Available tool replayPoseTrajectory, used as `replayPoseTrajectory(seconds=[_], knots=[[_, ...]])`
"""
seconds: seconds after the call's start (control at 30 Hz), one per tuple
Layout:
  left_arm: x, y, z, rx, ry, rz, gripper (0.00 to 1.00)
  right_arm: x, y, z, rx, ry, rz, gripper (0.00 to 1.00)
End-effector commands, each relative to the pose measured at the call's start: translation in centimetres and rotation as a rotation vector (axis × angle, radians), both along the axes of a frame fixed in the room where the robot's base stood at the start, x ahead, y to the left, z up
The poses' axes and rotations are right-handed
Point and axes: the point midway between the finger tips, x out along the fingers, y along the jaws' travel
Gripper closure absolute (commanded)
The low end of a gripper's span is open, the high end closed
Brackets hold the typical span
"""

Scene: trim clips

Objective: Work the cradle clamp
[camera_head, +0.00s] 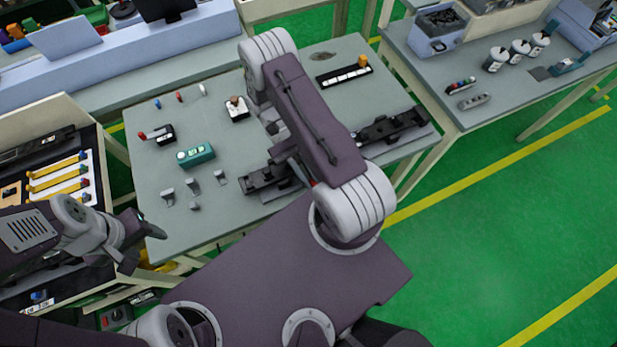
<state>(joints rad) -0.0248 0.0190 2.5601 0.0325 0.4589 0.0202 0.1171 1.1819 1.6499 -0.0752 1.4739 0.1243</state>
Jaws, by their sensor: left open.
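A long dark fixture lies on the grey table (230,225), its left part (265,181) and right part (392,126) showing on either side of my right arm. It looks like the cradle with its clamp; its middle is hidden and I cannot tell the clamp's position. A small dark toggle device with a red-tipped lever (157,134) stands at the table's left. Several small grey clips (167,197) stand near the front left. My left gripper (136,243) is open and empty by the table's front left corner, apart from the fixture. My right gripper is hidden behind its arm.
A teal device (195,155), a small joystick box (236,108) and a strip with an orange block (344,76) stand on the table. A rack with yellow bars (58,178) is at the left. A side bench (470,112) holds several cups.

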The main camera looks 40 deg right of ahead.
Motion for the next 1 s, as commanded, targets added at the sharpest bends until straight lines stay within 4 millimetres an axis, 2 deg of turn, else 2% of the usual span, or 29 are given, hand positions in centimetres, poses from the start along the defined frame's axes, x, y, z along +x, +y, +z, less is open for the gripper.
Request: replayPoseTrajectory(seconds=[0.2,0.73,0.77,0.8,0.83,1.0], knots=[[0.00,0.00,-0.81,0.000,0.000,0.000,0.47,-0.09,0.07,-0.13,0.014,0.053,-0.001,1.00],[0.01,0.00,-0.90,0.000,0.000,0.000,0.47,-0.15,0.08,0.10,0.018,0.073,-0.001,1.00],[0.01,0.00,-0.90,0.000,0.000,0.000,0.47,-0.15,0.08,0.10,0.018,0.073,-0.001,0.79],[0.01,0.00,-0.90,0.000,0.000,0.000,0.47,-0.15,0.07,0.11,0.018,0.074,-0.001,0.68],[0.01,0.00,-0.90,0.000,0.000,0.000,0.47,-0.16,0.07,0.12,0.018,0.074,-0.001,0.63],[0.01,0.00,-0.89,0.000,0.000,0.000,0.47,-0.16,0.06,0.15,0.018,0.074,0.000,0.63]])
